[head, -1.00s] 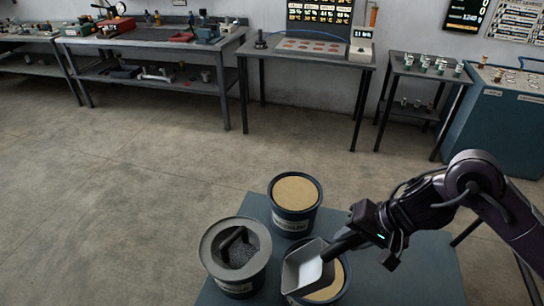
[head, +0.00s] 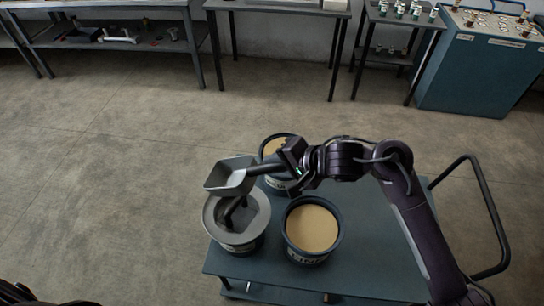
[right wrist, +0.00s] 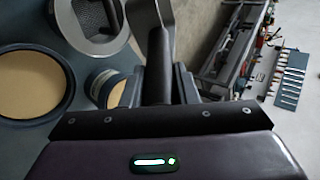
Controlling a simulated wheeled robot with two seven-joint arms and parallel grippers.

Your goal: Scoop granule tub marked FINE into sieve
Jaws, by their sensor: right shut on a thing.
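My right gripper (head: 287,165) is shut on the handle of a grey metal scoop (head: 229,176); the handle also shows between the fingers in the right wrist view (right wrist: 157,72). The scoop pan is over the back part of the sieve (head: 262,222), apart from its rim. Its inside looks plain grey; I cannot tell whether granules lie in it. The sieve has a wide grey rim and a dark mesh. The front tub (head: 312,228) holds tan granules; its label seems to read FINE. A second tan tub (head: 271,147) stands behind, partly hidden by my gripper. My left gripper does not show.
The tubs and sieve stand on a blue-grey cart top (head: 350,275) with a dark handle rail (head: 490,205) at right. Workbenches (head: 110,30) and a blue cabinet (head: 480,70) line the far wall. The floor between is clear.

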